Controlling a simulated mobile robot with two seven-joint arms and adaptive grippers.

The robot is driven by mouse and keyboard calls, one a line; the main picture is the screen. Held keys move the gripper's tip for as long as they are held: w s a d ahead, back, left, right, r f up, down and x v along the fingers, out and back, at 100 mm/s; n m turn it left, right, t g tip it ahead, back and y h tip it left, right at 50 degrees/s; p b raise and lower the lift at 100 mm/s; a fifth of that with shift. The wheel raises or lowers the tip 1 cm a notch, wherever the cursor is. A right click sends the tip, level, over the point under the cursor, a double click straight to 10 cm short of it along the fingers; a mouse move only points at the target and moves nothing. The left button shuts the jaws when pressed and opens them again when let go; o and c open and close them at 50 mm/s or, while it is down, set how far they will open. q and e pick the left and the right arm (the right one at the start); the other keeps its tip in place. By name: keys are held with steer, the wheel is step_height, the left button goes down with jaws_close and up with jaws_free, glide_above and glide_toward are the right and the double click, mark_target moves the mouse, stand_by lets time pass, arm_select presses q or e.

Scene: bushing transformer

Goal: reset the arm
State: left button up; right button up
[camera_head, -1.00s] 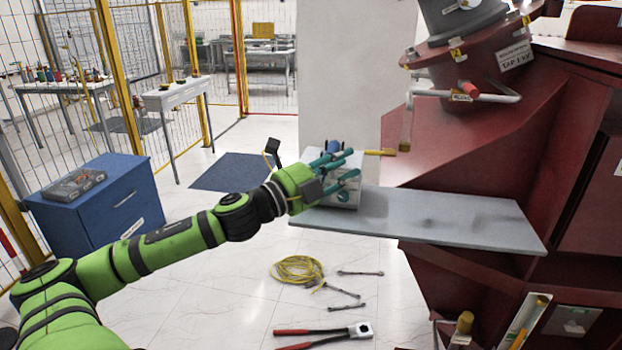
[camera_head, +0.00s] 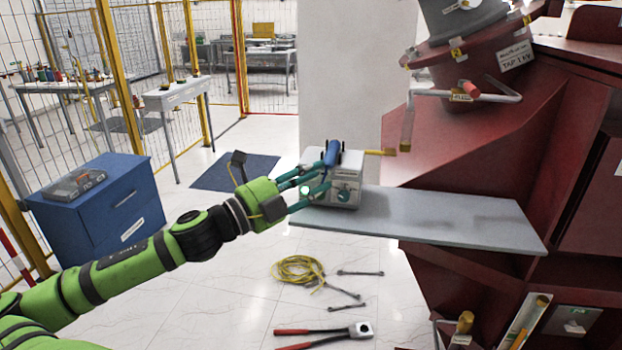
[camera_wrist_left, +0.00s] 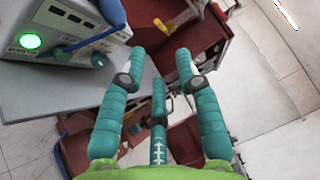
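My left gripper (camera_head: 318,184) has green housing and teal fingers; it also shows in the left wrist view (camera_wrist_left: 157,66). Its fingers are spread with nothing between them. In the head view it overlaps the left part of a white box-shaped device (camera_head: 347,172) standing on a grey shelf. The device has a blue handle (camera_head: 333,152) on top and a lit green button, seen clearly in the left wrist view (camera_wrist_left: 31,41). In that view the device is at upper left, beside the fingers; contact cannot be told. My right gripper is not in view.
The grey shelf (camera_head: 450,218) juts from a dark red transformer housing (camera_head: 480,135) at right. A blue cabinet (camera_head: 105,207) stands at left. Yellow cable (camera_head: 298,270), wrenches and a red-handled tool (camera_head: 325,331) lie on the floor.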

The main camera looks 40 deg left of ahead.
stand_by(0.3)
